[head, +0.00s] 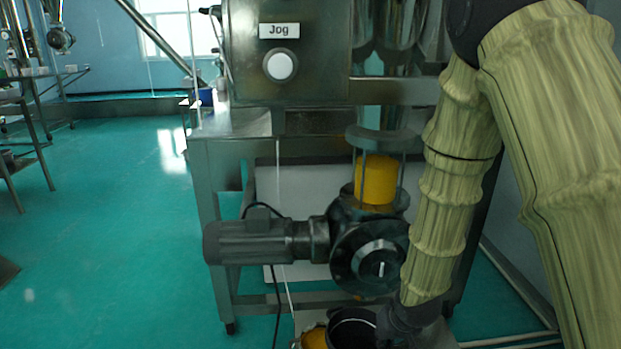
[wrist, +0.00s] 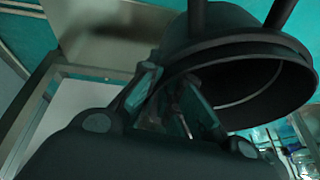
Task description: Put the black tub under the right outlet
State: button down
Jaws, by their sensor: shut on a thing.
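The black tub (head: 352,331) is at the bottom of the head view, cut off by the frame edge, with its open rim showing. In the wrist view the tub (wrist: 262,62) fills the upper right, its round mouth tilted in the picture. My gripper (wrist: 172,98) is shut on the tub's wall near the rim; in the head view my gripper (head: 388,326) is at the tub's right side, partly cut off. A rotary valve (head: 370,260) below a yellow-filled sight section (head: 376,180) stands above the tub. I cannot tell which outlet it is.
An orange-yellow thing (head: 314,338) sits just left of the tub, partly hidden. A grey motor (head: 248,242) sticks out left of the valve. The steel frame (head: 208,185) has legs around this space. The green floor (head: 110,230) at left is largely clear.

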jog(key=p+v, duration=0.2)
jog(key=p, duration=0.2)
jog(key=w+p+v, duration=0.1)
jog(key=p+v, duration=0.2)
jog(key=p, duration=0.1)
jog(key=p+v, duration=0.3)
jog(key=p, duration=0.2)
jog(key=shift+w+a+r, duration=0.2)
jog(key=shift+a+r, duration=0.2)
jog(key=shift+r, duration=0.05)
jog(key=p+v, duration=0.2)
jog(key=p, duration=0.2)
jog(key=shift+a+r, duration=0.1)
